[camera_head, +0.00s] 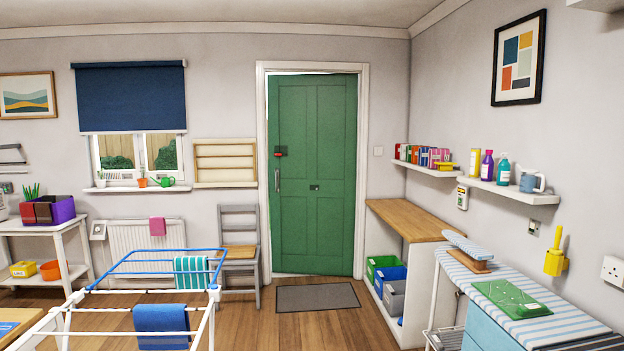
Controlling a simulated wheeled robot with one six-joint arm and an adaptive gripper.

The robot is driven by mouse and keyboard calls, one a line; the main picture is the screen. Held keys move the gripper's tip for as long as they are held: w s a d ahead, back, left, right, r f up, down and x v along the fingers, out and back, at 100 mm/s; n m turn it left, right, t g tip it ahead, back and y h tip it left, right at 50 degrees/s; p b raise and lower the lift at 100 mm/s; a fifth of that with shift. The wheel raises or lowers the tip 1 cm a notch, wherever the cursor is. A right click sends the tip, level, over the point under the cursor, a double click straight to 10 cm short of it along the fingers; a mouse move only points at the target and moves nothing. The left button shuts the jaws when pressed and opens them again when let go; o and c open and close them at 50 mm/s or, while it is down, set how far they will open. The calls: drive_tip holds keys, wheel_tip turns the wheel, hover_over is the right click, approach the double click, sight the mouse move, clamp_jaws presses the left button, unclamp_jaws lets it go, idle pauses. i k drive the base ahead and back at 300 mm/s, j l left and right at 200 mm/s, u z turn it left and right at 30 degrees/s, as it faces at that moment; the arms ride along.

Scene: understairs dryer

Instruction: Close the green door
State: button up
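The green door (313,175) stands in a white frame (262,160) in the far wall, a little right of the picture's middle. It looks slightly ajar. A thin pale gap shows along its top and left edge, and a pale sliver shows at the bottom left. A pull handle (277,180) is near its left edge, with a small red and black lock fitting (280,152) above it. A small dark plate (314,188) is at mid-door. Which way the door is swung is hard to tell. My gripper is not in view.
A grey doormat (317,297) lies before the door. A drying rack (130,312) with towels stands at the front left. A grey chair (240,250) is left of the door. A wooden counter (408,219) and an ironing board (540,322) line the right. Wooden floor between is clear.

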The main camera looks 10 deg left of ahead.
sight(313, 120)
drive_tip(key=i+u, duration=0.35)
drive_tip(key=i, duration=6.05)
drive_tip(key=i+l+u, duration=0.1)
drive_tip(key=i, duration=0.6)
drive_tip(key=i+l+u, duration=0.1)
drive_tip(key=i, duration=0.65)
